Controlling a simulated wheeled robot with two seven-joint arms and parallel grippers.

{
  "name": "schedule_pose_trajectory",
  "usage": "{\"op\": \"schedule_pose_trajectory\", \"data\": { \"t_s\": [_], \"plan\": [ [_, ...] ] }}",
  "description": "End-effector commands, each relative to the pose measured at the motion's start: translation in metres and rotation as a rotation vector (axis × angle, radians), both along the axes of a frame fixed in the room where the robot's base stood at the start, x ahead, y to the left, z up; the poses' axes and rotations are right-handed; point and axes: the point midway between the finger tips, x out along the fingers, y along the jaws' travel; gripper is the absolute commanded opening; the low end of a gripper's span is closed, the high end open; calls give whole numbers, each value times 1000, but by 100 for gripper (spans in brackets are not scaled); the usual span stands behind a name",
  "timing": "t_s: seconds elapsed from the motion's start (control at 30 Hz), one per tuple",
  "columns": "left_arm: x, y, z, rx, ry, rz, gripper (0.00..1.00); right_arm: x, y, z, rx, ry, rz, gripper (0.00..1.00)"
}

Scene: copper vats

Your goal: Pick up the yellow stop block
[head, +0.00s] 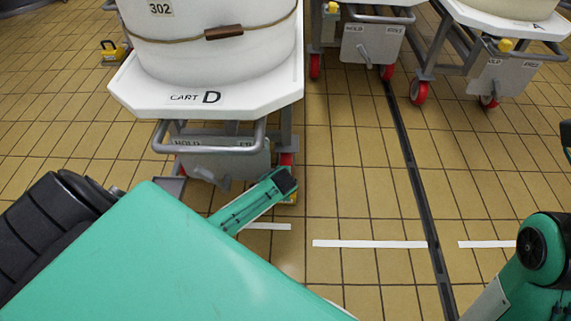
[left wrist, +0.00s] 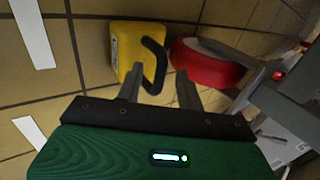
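The yellow stop block (left wrist: 124,46) lies on the tiled floor beside a red caster wheel in the left wrist view. Its black loop handle (left wrist: 157,62) faces my left gripper (left wrist: 160,74). The gripper is open, its two fingers apart, with the handle close to and roughly between the fingertips; contact cannot be told.
Cart D (head: 140,98) carries a white vat and has a low bar and a hanging plate. Its red wheel (left wrist: 207,66) is right of the block. Other carts stand behind. Another yellow block (head: 113,54) sits at the far left. White floor strips (head: 368,244) and a dark drain channel cross the floor.

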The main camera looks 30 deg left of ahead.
Motion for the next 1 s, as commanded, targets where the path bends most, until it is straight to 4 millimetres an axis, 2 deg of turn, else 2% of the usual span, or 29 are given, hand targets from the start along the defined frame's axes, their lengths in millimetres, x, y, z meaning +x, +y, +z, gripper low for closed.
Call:
{"op": "schedule_pose_trajectory", "data": {
  "t_s": [0.1, 0.37, 0.57, 0.6, 1.0],
  "plan": [
    [3, 2, -6, 0, 0, 0, 37, -1, -1, 0, 6, -8, 2, 36],
    [3, 2, -6, -1, 0, -1, 37, -1, -1, 2, 7, -7, 3, 36],
    [3, 2, -6, -1, 0, -1, 2, -1, -1, 2, 8, -7, 2, 36],
    [3, 2, -6, -1, 0, -1, 0, -1, -1, 2, 8, -7, 2, 36],
    [3, 2, -6, -1, 1, -1, 0, -1, -1, 2, 8, -7, 2, 36]
  ]
}}
